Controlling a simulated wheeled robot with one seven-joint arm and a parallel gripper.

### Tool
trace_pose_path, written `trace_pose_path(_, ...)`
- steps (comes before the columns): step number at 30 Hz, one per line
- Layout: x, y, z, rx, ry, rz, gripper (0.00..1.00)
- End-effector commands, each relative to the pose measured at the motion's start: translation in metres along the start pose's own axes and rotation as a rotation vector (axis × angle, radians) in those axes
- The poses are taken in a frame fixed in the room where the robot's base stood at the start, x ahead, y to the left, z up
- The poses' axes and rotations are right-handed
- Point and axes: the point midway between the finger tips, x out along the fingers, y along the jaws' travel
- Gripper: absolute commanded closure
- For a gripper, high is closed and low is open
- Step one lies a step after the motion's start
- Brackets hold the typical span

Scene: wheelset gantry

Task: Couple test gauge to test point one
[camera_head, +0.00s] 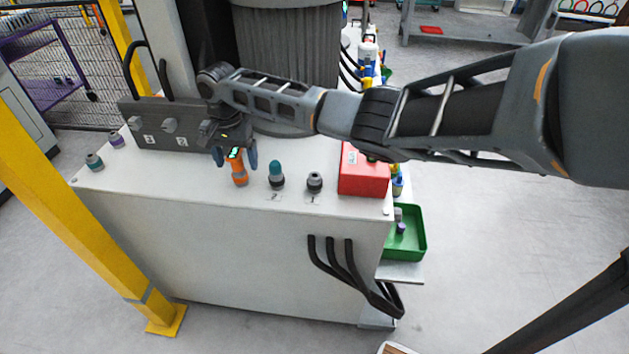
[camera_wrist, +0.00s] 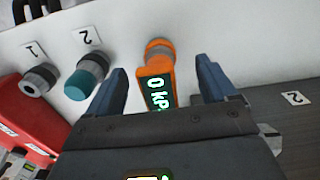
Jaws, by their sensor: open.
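The test gauge (camera_head: 238,173), orange with a lit display, stands on the white cabinet top. In the wrist view the gauge (camera_wrist: 156,80) reads 0 kP, the rest cut off. My gripper (camera_head: 235,158) is open, its fingers on either side of the gauge; I cannot tell whether they touch it. In the wrist view my gripper (camera_wrist: 161,70) has a visible gap beside the gauge. A dark block (camera_head: 190,108) behind bears the test points, including a grey port (camera_head: 169,125) and numbered labels. My wrist partly covers its right end, and I cannot make out test point one.
A teal-topped fitting (camera_head: 276,174) by label 2 and a grey fitting (camera_head: 314,182) by label 1 stand right of the gauge. A red box (camera_head: 364,172) is further right. Two more fittings stand at left (camera_head: 94,161). A yellow post (camera_head: 75,200) rises at left.

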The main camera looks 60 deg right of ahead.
Motion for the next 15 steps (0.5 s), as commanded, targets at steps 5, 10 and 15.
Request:
trace_pose_path(5,0.0006,0.0000,0.0002,0.000,0.000,0.000,0.15)
trace_pose_path(10,0.0006,0.0000,0.0003,0.000,0.000,0.001,0.23)
trace_pose_path(15,0.0006,0.0000,0.0003,0.000,0.000,0.001,0.40)
